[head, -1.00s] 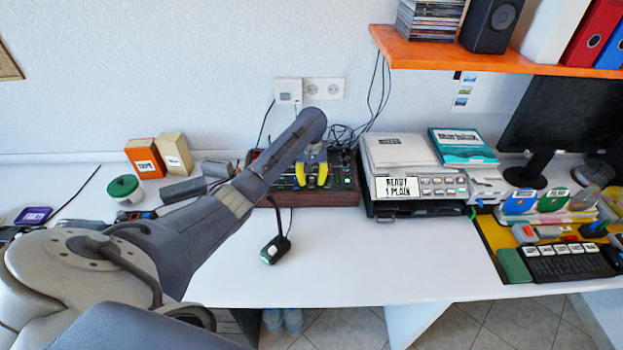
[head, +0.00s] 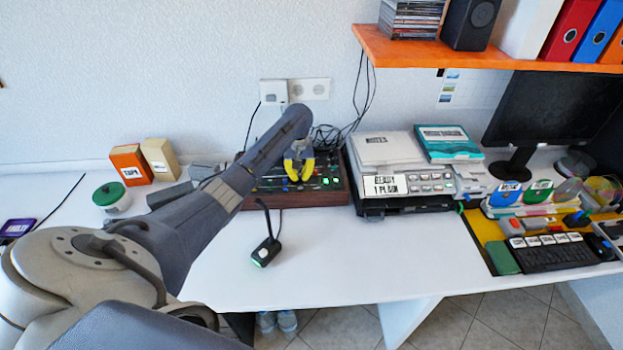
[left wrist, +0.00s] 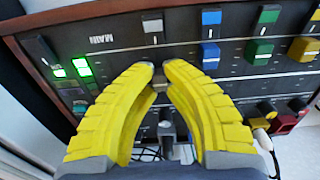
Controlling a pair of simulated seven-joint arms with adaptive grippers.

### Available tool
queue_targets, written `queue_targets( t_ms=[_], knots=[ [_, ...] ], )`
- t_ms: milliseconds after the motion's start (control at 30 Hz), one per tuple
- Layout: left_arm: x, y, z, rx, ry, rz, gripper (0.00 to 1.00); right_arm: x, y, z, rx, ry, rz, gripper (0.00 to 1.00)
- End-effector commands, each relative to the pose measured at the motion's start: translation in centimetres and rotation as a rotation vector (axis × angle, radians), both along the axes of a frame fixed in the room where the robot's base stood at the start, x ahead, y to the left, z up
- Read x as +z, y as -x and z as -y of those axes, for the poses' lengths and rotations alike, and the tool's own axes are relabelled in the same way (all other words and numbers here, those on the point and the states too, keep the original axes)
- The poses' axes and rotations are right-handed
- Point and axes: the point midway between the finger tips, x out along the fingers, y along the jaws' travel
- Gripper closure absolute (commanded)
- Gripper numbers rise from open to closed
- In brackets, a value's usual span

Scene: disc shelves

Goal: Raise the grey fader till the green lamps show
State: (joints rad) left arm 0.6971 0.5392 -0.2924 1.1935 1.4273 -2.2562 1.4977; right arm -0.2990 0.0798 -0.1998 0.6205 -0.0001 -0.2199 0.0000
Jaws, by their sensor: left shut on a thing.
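The mixer (head: 310,198) is a dark desk unit with wooden sides, standing against the wall. My left gripper (head: 299,176) reaches over it with yellow fingers. In the left wrist view, the left gripper (left wrist: 157,75) is shut on the grey fader (left wrist: 160,86), which shows between the fingertips and is partly hidden by them. Two green lamps (left wrist: 82,66) glow at the left of the panel, near the MAIN lettering. Green lights (head: 327,182) also show at the mixer's right part in the head view. My right gripper is not in view.
Blue (left wrist: 209,55), green (left wrist: 260,50) and yellow (left wrist: 303,49) faders stand right of my fingers. A printer-like machine (head: 400,182) stands close to the mixer's right. A small stalked black device (head: 266,250) stands in front. The white desktop (head: 350,265) is clear there.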

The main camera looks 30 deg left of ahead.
Motion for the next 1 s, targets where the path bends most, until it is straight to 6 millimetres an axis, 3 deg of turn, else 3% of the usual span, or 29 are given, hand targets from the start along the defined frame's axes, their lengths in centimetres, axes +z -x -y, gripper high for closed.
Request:
queue_targets(
  t_ms=[33, 100, 333, 367, 567, 833, 1000],
  knots=[
    [0.0, 0.2, -1.1, 0.013, -0.004, 0.000, 1.00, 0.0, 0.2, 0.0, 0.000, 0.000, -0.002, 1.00],
    [0.1, 0.3, -1.6, 0.018, -0.003, 0.000, 1.00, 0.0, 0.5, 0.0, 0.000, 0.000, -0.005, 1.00],
    [0.1, 0.2, -1.4, 0.016, 0.000, 0.002, 1.00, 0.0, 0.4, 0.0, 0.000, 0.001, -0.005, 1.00],
    [0.1, 0.2, -1.4, 0.016, 0.000, 0.002, 0.86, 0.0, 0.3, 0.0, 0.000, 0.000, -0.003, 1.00],
    [0.1, 0.2, -1.4, 0.016, -0.001, 0.002, 0.64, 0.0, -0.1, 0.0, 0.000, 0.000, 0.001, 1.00],
    [0.2, 0.2, -1.4, 0.016, 0.000, 0.002, 0.64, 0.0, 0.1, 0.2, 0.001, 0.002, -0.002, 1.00],
    [1.6, 0.2, -1.4, 0.016, -0.001, 0.003, 0.64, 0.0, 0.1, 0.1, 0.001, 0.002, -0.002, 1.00]
  ],
)
